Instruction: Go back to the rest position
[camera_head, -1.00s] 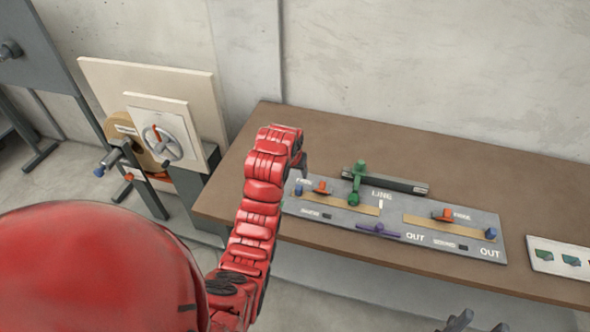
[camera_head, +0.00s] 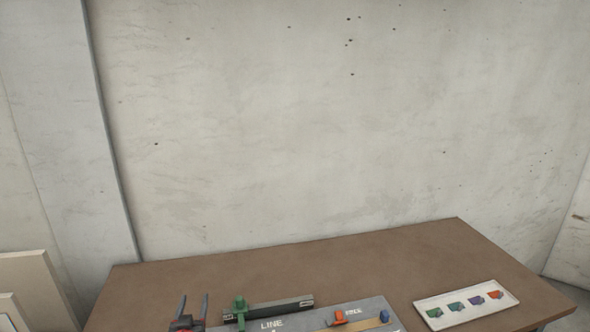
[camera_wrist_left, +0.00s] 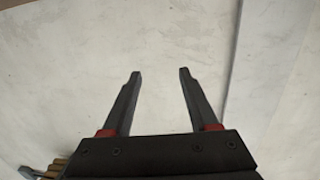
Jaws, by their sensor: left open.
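My left gripper (camera_head: 192,308) shows at the bottom of the head view, left of the middle. Its two dark fingers point up and stand apart with nothing between them. The left wrist view shows the same open gripper (camera_wrist_left: 158,75) empty against the pale wall. In the head view the gripper is just left of the green handle (camera_head: 239,309) on the dark bar (camera_head: 280,307); I cannot tell how far apart they are in depth. My right gripper is not in view.
A brown table (camera_head: 400,250) runs along the concrete wall (camera_head: 300,130). On it lie a grey panel (camera_head: 300,324), cut off below, and a white tray (camera_head: 424,306) with several coloured pieces. Pale boards (camera_head: 35,285) stand at the left. The table's back is clear.

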